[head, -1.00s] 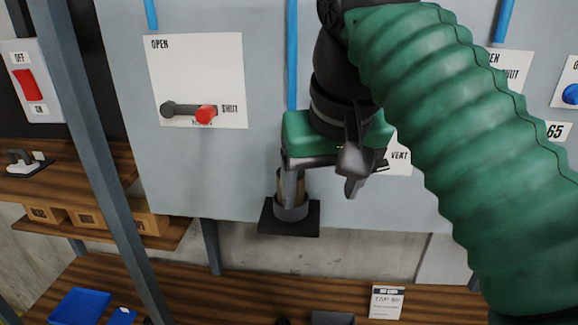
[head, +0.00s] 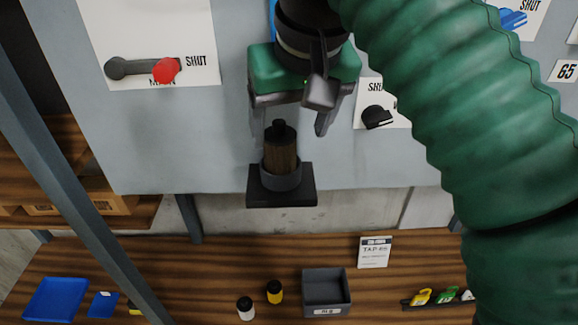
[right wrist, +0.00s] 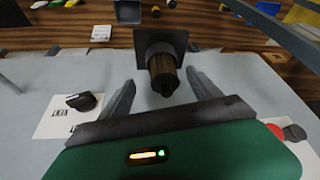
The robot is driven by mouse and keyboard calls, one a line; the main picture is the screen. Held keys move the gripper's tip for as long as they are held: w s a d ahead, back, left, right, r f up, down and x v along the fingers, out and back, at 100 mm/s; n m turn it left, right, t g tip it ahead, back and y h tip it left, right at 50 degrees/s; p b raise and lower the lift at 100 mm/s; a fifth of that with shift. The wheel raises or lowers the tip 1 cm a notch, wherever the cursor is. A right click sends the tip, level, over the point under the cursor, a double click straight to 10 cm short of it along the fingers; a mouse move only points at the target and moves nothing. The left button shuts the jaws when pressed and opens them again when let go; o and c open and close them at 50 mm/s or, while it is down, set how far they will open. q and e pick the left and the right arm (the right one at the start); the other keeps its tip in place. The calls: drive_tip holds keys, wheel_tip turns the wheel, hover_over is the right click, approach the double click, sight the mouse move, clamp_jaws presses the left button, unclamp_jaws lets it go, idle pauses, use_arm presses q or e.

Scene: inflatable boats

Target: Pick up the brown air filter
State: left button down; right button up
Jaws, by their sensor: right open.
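The brown air filter (head: 280,152) stands upright in a dark round cup on a black square bracket (head: 281,196) fixed to the grey panel. It has a black top knob. My right gripper (head: 292,130) is open above the filter in the head view, its two fingers spread apart. In the right wrist view the filter (right wrist: 163,75) shows between the open fingers (right wrist: 160,92), with no finger seen touching it. My left gripper is in no frame.
A lever with a red knob (head: 166,70) is on the panel at left, and a black knob (head: 377,117) is at right. Below, the wooden bench holds a grey bin (head: 326,292), two small bottles, a blue tray (head: 56,299) and a tap card (head: 375,252).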

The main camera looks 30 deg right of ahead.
sight(281, 133)
drive_tip(key=w+f, duration=0.1)
drive_tip(key=w, duration=0.1)
drive_tip(key=w+f+p, duration=0.1)
drive_tip(key=w+f, duration=0.3)
drive_tip(key=shift+w+d, duration=0.2)
drive_tip(key=shift+d, duration=0.2)
drive_tip(key=shift+s+f, duration=0.25)
drive_tip(key=shift+s, duration=0.25)
drive_tip(key=shift+s+f, duration=0.25)
drive_tip(key=shift+s, duration=0.4)
drive_tip(key=shift+d, duration=0.15)
drive_tip(key=shift+c, duration=1.2)
drive_tip(key=shift+w+d+f, duration=0.1)
drive_tip(key=shift+w+f, duration=0.1)
drive_tip(key=shift+w, duration=0.65)
drive_tip(key=c, duration=0.7)
drive_tip(key=shift+s, duration=0.2)
drive_tip(key=c, duration=0.5)
use_arm(q)
drive_tip(key=shift+w+a+r, duration=0.1)
drive_tip(key=shift+w+r, duration=0.1)
drive_tip(key=shift+w, duration=0.3)
drive_tip(key=shift+w+r, duration=0.15)
drive_tip(key=shift+w, duration=0.35)
use_arm(e)
drive_tip(key=shift+s+r, duration=0.15)
drive_tip(key=shift+s, duration=0.05)
drive_tip(key=shift+c, duration=0.2)
